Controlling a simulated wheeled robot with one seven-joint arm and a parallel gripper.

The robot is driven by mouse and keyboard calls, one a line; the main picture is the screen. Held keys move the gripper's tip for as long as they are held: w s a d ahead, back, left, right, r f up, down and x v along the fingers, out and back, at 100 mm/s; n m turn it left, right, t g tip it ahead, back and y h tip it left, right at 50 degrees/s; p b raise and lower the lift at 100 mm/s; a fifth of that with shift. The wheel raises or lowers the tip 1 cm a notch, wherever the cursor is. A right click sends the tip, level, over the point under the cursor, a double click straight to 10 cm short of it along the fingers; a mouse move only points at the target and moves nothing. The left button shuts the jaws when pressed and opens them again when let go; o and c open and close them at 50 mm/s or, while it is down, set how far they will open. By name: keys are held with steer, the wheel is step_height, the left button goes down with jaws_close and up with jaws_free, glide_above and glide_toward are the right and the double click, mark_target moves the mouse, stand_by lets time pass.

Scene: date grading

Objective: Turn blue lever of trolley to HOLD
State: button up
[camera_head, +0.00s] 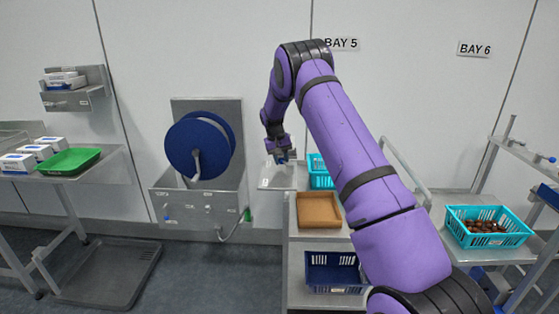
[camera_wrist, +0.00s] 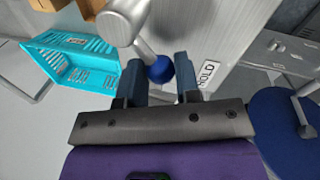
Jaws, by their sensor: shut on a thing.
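The blue lever has a grey metal hub and arm ending in a blue ball knob (camera_wrist: 160,70). My gripper (camera_wrist: 160,75) has one finger on each side of the knob and is shut on it. The lever arm runs from the hub at upper left down to the knob. A HOLD label (camera_wrist: 208,74) on the grey plate lies just right of the right finger; the lever points to its left. In the head view my gripper (camera_head: 280,157) is at the back left of the trolley (camera_head: 321,236), and the knob is too small to make out.
The trolley carries a turquoise crate (camera_head: 320,172), a brown tray (camera_head: 319,208) and a dark blue crate (camera_head: 335,272) below. A blue hose reel (camera_head: 199,146) hangs on the wall to the left. A crate of dates (camera_head: 487,225) stands at right, beyond my arm.

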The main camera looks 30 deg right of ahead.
steer(key=shift+m, duration=0.5)
steer(key=o, duration=0.9)
steer(key=shift+d, duration=0.1)
steer(key=shift+o, duration=0.2)
steer(key=shift+w+r, duration=0.1)
step_height(320, 180, up, 10)
steer(key=a, duration=0.2)
steer(key=shift+w+r, duration=0.2)
steer(key=shift+w, duration=0.2)
